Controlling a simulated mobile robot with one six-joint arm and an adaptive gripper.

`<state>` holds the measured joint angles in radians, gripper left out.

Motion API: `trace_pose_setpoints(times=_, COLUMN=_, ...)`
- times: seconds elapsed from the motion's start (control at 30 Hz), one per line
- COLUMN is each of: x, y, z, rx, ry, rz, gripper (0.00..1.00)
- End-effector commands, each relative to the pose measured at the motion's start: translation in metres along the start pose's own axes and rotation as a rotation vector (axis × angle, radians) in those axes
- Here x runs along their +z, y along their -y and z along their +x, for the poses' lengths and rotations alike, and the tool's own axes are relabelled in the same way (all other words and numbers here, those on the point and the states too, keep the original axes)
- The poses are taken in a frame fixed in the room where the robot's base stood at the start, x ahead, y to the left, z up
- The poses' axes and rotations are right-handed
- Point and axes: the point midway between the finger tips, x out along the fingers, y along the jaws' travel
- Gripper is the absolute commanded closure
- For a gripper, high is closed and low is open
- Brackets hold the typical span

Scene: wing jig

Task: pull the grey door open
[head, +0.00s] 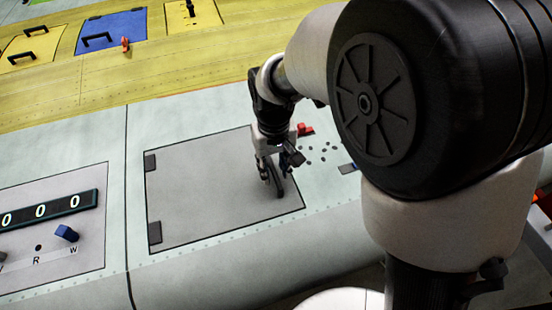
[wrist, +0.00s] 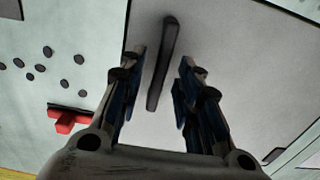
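The grey door (head: 200,190) is a flat panel in the pale green wing skin, with two dark hinges on its left edge. It lies flush and looks closed. It also shows in the wrist view (wrist: 245,60). Its dark bar handle (wrist: 163,62) is near the door's right side. My gripper (head: 273,172) is at the handle. In the wrist view my gripper (wrist: 161,62) is open, with a finger on each side of the handle and visible gaps. Whether the fingertips reach down beside the handle is hard to tell.
A red latch (head: 305,129) and several dark holes (wrist: 64,68) lie just beyond the door's right edge. A counter panel (head: 48,210) with a blue knob (head: 67,233) is at the left. A blue door (head: 110,30) is on the yellow section behind.

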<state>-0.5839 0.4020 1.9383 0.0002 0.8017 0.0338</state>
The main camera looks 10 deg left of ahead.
Motion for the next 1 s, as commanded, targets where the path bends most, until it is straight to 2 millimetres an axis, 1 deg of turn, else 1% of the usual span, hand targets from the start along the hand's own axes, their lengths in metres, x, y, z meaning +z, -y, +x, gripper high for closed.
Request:
trace_pose_setpoints(times=0.17, x=-0.0001, y=0.0, z=-0.0003, rx=0.0, ry=0.0, rz=0.0, gripper=0.68)
trace_pose_setpoints(times=0.63, x=-0.0002, y=0.0, z=-0.0006, rx=0.0, ry=-0.001, rz=0.0, gripper=1.0)
trace_pose_setpoints(times=1.0, x=-0.0002, y=0.0, z=-0.0007, rx=0.0, ry=-0.001, rz=0.0, gripper=1.0)
